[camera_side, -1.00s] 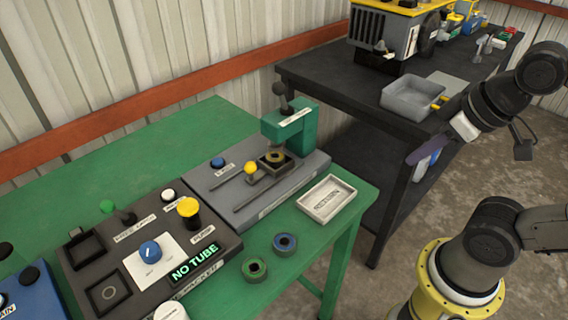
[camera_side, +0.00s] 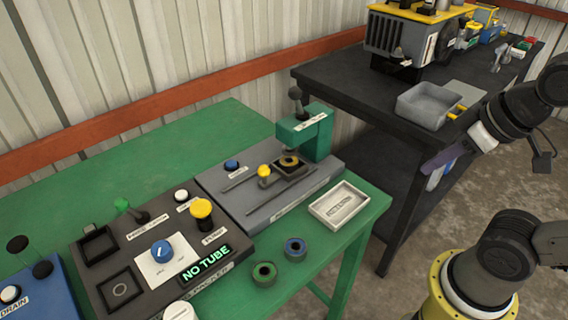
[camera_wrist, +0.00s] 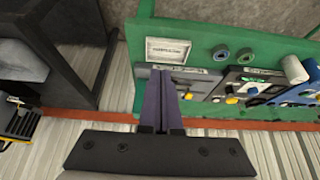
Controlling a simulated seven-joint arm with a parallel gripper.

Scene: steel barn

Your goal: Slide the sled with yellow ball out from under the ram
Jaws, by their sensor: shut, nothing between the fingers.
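The sled (camera_side: 295,172) is a small dark plate carrying a ring-shaped piece, set on the grey press base. Its yellow ball (camera_side: 264,170) is on its left end; the ball also shows in the wrist view (camera_wrist: 188,97), just right of my fingers. The green ram press (camera_side: 318,135), with a dark ball-topped lever, stands over the sled's right rear; I cannot tell how far under the ram the sled sits. My gripper (camera_side: 428,168) is shut and empty, in the air right of the green bench; in the wrist view its fingers (camera_wrist: 161,100) hide part of the press.
A pale tray (camera_side: 339,205) sits at the bench's right front. Green (camera_side: 264,274) and blue (camera_side: 295,248) rings lie on the front edge. A dark panel with knobs and a lit NO TUBE sign (camera_side: 206,262) is left. A black table (camera_side: 345,88) stands behind right.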

